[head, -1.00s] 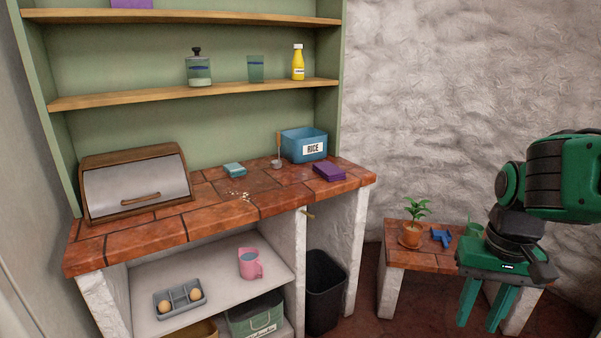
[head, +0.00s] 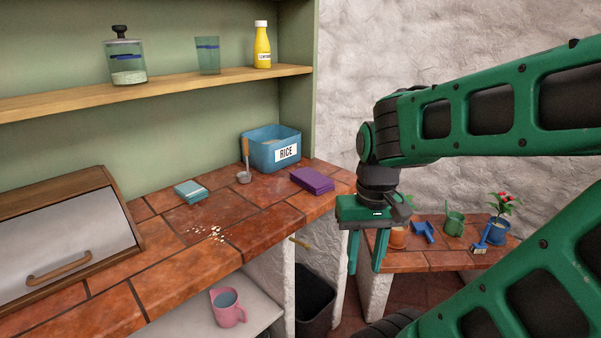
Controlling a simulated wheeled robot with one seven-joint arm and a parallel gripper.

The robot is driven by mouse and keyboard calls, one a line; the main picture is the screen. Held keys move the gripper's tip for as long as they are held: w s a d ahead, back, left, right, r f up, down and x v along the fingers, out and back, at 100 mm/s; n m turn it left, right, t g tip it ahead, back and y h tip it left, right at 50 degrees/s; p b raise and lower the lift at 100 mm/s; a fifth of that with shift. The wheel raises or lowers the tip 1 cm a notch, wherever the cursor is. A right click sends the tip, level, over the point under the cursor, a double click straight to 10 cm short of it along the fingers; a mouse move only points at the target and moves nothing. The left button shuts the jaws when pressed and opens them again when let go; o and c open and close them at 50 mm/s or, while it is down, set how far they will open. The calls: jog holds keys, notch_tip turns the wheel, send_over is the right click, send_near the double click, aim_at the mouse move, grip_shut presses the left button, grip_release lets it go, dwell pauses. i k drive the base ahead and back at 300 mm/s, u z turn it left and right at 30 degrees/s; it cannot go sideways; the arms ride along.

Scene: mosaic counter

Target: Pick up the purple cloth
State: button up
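The purple cloth (head: 312,180) lies folded flat on the tiled counter (head: 262,231), near its right end and in front of the blue rice bin (head: 271,150). My gripper (head: 366,270) hangs to the right of the cloth, past the counter's right edge, with its fingers pointing down. The two green fingers are apart with nothing between them. The gripper does not touch the cloth.
A bread box (head: 68,235) fills the counter's left. A low table (head: 437,262) with pots stands behind my gripper.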

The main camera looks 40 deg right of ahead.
aim_at(317, 184)
jog(key=z, duration=0.4)
jog(key=i, duration=0.85)
jog(key=z, duration=0.5)
